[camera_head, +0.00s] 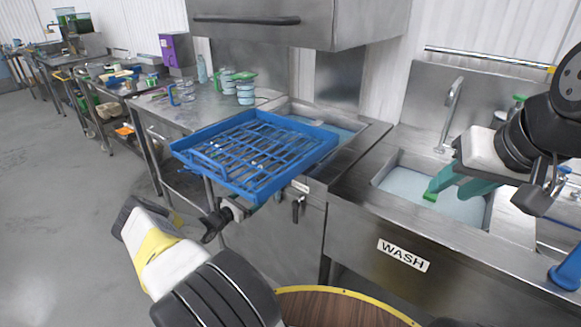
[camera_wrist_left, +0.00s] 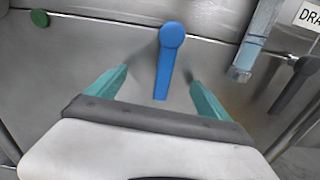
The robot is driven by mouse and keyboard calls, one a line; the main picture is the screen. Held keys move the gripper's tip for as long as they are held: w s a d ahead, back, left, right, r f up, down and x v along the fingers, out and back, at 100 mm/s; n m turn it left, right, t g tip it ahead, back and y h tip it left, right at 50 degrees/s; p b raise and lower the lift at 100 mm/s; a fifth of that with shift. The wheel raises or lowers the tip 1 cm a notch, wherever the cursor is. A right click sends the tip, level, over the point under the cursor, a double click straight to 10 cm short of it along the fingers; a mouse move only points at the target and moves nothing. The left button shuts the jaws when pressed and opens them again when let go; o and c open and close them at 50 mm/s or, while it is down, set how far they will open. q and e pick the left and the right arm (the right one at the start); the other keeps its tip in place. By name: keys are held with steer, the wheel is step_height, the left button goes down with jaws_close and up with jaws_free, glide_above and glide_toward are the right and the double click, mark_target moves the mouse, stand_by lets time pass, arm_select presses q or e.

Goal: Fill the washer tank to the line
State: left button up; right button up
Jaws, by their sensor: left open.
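The steel washer stands mid-view under a raised hood (camera_head: 262,22), with bluish water (camera_head: 345,123) in its tank behind a blue rack (camera_head: 302,166). No fill line can be made out. In the left wrist view, a blue lever (camera_wrist_left: 168,62) hangs on a steel front. My left gripper (camera_wrist_left: 158,77) is open, its teal fingers on either side of the lever with gaps showing. In the head view the left gripper's body (camera_head: 155,245) shows in front of the washer, its fingers hidden. My right gripper (camera_head: 453,184) is over the WASH sink (camera_head: 378,220); its finger gap is unclear.
A pale blue tube (camera_wrist_left: 254,40) and a dark handle (camera_wrist_left: 295,84) beside a partly cut-off "DRA" label are right of the lever. A green round knob (camera_wrist_left: 40,18) is at upper left. A steel counter (camera_head: 205,108) with cups runs left. The floor (camera_head: 60,210) is clear.

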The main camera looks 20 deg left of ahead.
arm_select(q)
steer(key=v, duration=0.7)
steer(key=shift+s+a, duration=0.15)
steer(key=shift+s, duration=0.15)
